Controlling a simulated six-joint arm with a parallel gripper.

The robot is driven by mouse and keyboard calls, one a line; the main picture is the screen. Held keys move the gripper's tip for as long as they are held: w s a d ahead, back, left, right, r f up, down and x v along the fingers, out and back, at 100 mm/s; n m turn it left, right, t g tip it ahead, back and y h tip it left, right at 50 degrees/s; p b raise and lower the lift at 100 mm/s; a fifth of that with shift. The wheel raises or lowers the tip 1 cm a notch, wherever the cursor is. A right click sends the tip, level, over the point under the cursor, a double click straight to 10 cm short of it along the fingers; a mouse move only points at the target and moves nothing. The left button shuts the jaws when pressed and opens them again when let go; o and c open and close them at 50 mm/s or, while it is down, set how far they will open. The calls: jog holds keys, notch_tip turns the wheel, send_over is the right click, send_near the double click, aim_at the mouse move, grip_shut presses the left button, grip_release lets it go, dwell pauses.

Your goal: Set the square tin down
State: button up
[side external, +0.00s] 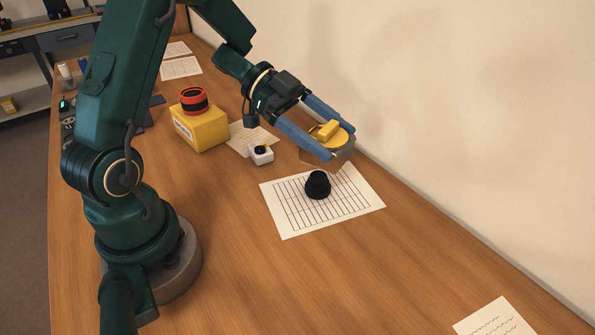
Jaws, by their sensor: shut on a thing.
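My gripper (338,138) has two blue fingers closed on the square tin (341,157), a grey-brown box. It holds the tin above the far right part of the bench, close to the wall. A yellow round piece (341,138) and a yellow block show at the top of the tin, between the fingers. I cannot tell whether they lie in it or on it. The near finger hides part of the tin. The tin appears to be above the back edge of a lined sheet (345,207), apart from the bench as far as I can tell.
A black lens-like part (317,185) stands on the lined sheet. A small white box with a black top (261,155) is to its left. A yellow box (203,130) bears a red-and-black ring (194,99).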

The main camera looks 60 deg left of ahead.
jog(key=d+f, duration=0.2)
jog(key=d, duration=0.1)
jog(key=d+f, duration=0.2)
jog(key=d, duration=0.2)
jog(key=w+d+f, duration=0.1)
jog(key=d+f, duration=0.1)
jog(key=d, duration=0.2)
jog(key=shift+f, duration=2.3)
jog(key=shift+f, duration=0.15)
jog(key=o, duration=1.2)
